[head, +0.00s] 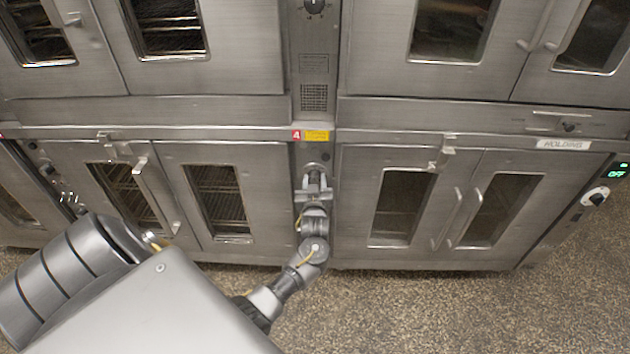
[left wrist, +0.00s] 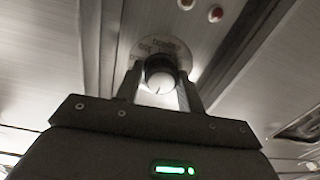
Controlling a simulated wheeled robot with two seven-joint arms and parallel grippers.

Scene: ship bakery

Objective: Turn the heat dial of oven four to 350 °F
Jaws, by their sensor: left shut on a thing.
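Oven four is marked by a small red label with a 4 (head: 296,135) at the top of its narrow control panel (head: 297,158). My left gripper (head: 314,180) reaches up to this panel from below and hides much of it. In the left wrist view, the round heat dial (left wrist: 159,82), pale with a dark mark, sits between the two fingers of my left gripper (left wrist: 160,92). The fingers are shut on the dial. A pale scale plate (left wrist: 158,48) with printed figures shows behind it, too blurred to read. My right gripper is in neither view.
Oven doors with handles (head: 155,190) flank the panel on both sides. Another dark dial (head: 314,5) is on the upper oven's panel. A holding cabinet (head: 563,144) stands right. Speckled floor (head: 450,310) is clear.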

